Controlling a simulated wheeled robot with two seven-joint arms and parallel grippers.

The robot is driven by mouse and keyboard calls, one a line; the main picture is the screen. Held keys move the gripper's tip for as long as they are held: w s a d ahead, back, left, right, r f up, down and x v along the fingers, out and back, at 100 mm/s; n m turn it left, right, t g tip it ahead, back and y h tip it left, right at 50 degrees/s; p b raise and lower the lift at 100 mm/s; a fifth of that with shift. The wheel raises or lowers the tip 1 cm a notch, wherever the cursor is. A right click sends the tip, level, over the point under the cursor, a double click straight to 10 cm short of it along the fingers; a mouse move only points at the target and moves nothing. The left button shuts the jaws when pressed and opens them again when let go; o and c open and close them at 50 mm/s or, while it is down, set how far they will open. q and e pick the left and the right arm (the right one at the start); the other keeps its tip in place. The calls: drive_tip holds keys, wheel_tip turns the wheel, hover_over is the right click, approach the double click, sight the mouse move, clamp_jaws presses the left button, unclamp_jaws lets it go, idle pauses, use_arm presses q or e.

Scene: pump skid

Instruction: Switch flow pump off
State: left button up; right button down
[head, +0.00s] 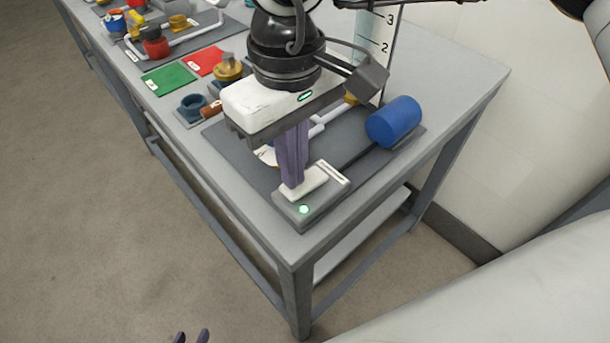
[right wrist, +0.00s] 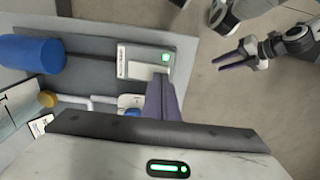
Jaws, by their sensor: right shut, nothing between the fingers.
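The flow pump's switch box (head: 318,207) is a small grey box with a white rocker (head: 308,184) and a lit green lamp (head: 303,209), at the near corner of the skid plate. It also shows in the right wrist view, with its green lamp (right wrist: 165,57). My right gripper (head: 292,184) points down with its purple fingers together and empty. The tips are at the rocker; I cannot tell whether they touch it. My left gripper (head: 191,336) shows only its fingertips at the bottom edge. In the right wrist view (right wrist: 228,63) its fingers are apart and empty, off the table.
A blue cylinder (head: 393,122) lies on the dark plate right of the box. Pipes and a yellow fitting are partly hidden behind my right gripper. Green (head: 169,78) and red (head: 204,61) mats and several fittings lie further back. Open floor is left of the table.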

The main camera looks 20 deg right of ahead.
drive_tip(key=shift+f+b, duration=0.75)
drive_tip(key=shift+f, duration=0.1)
drive_tip(key=shift+r+p, duration=2.15)
drive_tip(key=shift+r, duration=1.4)
